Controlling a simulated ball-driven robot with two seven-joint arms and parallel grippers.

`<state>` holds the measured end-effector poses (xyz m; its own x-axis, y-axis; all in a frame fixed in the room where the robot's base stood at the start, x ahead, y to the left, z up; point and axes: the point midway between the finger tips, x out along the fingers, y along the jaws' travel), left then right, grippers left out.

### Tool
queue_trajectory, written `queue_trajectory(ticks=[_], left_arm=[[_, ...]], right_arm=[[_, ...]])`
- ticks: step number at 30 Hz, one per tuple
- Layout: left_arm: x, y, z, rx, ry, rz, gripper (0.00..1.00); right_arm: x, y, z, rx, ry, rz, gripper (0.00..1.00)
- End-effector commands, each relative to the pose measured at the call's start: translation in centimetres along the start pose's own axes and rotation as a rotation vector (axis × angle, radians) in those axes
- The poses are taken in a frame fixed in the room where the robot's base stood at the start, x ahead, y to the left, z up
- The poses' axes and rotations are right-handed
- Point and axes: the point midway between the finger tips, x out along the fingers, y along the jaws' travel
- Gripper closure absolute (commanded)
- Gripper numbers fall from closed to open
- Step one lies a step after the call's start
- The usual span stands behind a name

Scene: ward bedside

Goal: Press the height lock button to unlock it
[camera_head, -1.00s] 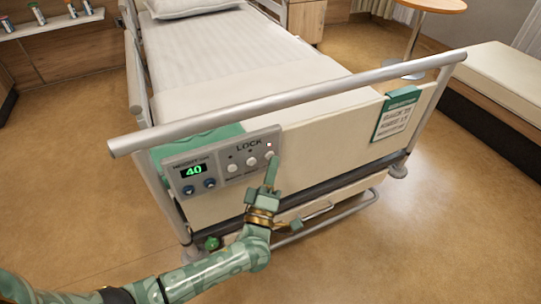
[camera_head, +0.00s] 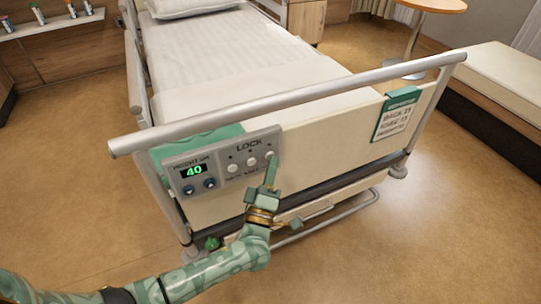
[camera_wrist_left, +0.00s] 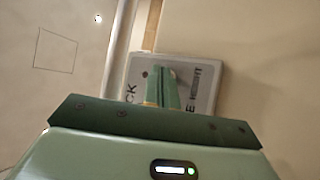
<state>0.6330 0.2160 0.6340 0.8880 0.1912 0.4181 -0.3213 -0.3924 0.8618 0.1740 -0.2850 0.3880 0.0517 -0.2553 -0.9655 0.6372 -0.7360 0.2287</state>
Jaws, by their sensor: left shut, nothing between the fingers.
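The control panel (camera_head: 222,163) is a grey box on the bed's footboard, with a green "40" display and a LOCK label over a row of three white buttons. The rightmost one is the height lock button (camera_head: 270,155); the small lamp above it looks dark. My left gripper (camera_head: 271,161) is shut and empty, its fingertips at this button and seeming to touch it. My right gripper is out of view.
A metal rail (camera_head: 290,102) runs across above the panel. A green-topped notice card (camera_head: 396,114) hangs on the footboard at right. Two dark knobs sit under the display. Open floor (camera_head: 430,230) lies to the right of the bed's foot.

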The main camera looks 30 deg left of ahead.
Motion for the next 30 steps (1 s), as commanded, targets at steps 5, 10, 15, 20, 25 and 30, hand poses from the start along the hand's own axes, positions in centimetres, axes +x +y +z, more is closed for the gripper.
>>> queue_trajectory(ticks=[5, 10, 15, 20, 25, 30], left_arm=[[-0.7, 0.6, 0.5, -0.001, 0.000, 0.000, 1.00], [-0.9, 0.6, 0.6, 0.000, 0.000, 0.000, 1.00], [-0.9, 0.6, 0.6, 0.000, 0.000, 0.000, 1.00], [-1.2, 0.9, 0.9, -0.001, -0.001, 0.000, 1.00], [-2.2, 1.7, 1.6, -0.002, -0.001, -0.001, 1.00], [-3.4, 2.6, 2.5, -0.002, 0.000, -0.001, 1.00]], right_arm=[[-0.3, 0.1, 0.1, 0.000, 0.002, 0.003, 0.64], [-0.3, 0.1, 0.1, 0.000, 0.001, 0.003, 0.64], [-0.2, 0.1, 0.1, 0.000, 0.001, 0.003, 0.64], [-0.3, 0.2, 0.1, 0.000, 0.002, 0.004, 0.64], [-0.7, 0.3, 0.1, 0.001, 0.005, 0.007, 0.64], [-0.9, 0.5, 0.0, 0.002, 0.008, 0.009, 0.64]])
